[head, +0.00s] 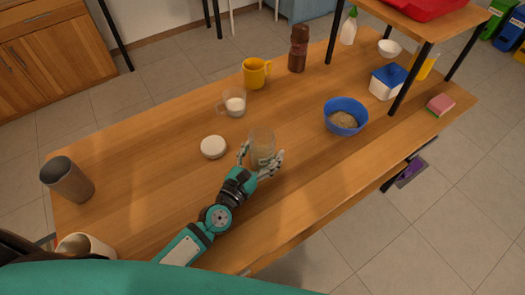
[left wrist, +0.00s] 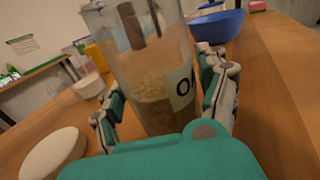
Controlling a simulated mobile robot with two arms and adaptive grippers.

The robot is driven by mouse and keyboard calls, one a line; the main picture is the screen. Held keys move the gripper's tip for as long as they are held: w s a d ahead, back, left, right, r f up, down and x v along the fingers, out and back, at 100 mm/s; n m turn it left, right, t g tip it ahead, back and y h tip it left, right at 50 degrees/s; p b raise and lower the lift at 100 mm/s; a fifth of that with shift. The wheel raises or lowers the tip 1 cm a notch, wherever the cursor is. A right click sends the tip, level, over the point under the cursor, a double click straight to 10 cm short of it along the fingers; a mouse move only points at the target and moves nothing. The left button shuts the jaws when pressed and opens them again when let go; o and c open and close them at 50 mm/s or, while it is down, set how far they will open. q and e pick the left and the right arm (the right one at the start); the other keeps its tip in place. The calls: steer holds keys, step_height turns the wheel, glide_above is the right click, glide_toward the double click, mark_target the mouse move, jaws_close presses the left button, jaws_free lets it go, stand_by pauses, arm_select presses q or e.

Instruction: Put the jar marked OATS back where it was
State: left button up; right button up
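The clear glass jar (head: 262,144) stands near the table's middle, partly filled with pale brown grain. In the left wrist view the jar (left wrist: 155,85) shows a white label with an "O" and part of another letter; the rest is hidden. My left gripper (head: 262,156) has a finger on each side of the jar. In the left wrist view the fingers (left wrist: 165,95) lie very close to the glass; I cannot tell whether they press on it. I cannot tell whether the jar's base touches the table. My right gripper is not in view.
A white round disc (head: 213,147) lies left of the jar. A glass cup (head: 234,104), yellow mug (head: 256,73) and brown bottle (head: 298,50) stand behind. A blue bowl (head: 345,117) with grain is right. A dark tumbler (head: 67,179) stands far left. The table's front right is clear.

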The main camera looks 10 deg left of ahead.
mark_target(255, 148)
arm_select(q)
steer(key=shift+o, duration=0.9)
steer(key=v, duration=0.2)
steer(key=b+v, duration=0.1)
steer(key=v, duration=0.3)
steer(key=shift+s+f+b, duration=0.3)
steer(key=shift+b, duration=0.05)
steer(key=shift+s+a+r+p, duration=0.15)
steer(key=shift+s+r, duration=0.15)
steer(key=shift+r, duration=0.15)
steer(key=shift+s+a+r+p, duration=0.1)
steer(key=shift+s+r+p, duration=0.05)
steer(key=shift+s+r, duration=0.2)
steer(key=r+p, duration=0.1)
steer(key=r, duration=0.1)
steer(key=r+p, duration=0.2)
steer(key=r, duration=0.1)
steer(key=shift+w+r, duration=0.2)
steer(key=shift+r, duration=0.1)
steer(key=shift+r+p, duration=0.65)
steer(key=shift+r, duration=0.1)
